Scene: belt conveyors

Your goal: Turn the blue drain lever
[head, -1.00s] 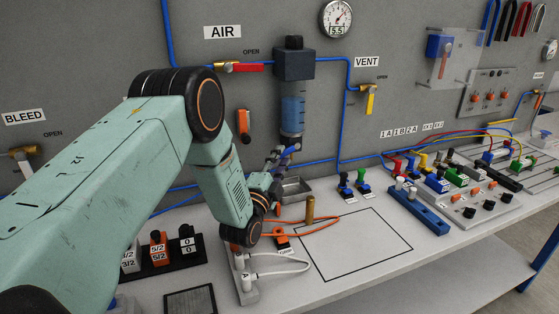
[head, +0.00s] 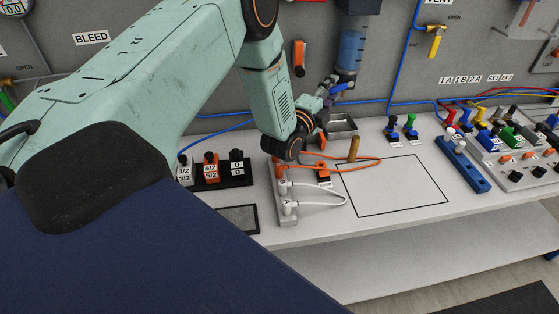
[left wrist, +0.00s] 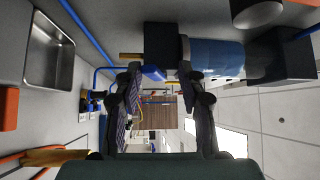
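The air filter's clear bowl (head: 351,50) holds blue liquid and hangs on the grey wall. The blue drain lever (head: 337,88) is just below the bowl, small and partly hidden by my left gripper (head: 329,96). In the left wrist view, the blue lever (left wrist: 153,73) lies between the fingertips, closer to the left finger. The left gripper (left wrist: 162,77) is open, its two dark fingers well apart. I cannot tell whether a finger touches the lever. The filter bowl (left wrist: 215,58) is just beyond the fingertips. My right gripper is not in view.
A metal tray (head: 342,124) sits on the bench below the filter. An orange handle (head: 299,58) is on the wall to the left. A brass cylinder (head: 354,149) and orange cable (head: 372,161) lie in front. The outlined bench area (head: 395,187) is clear.

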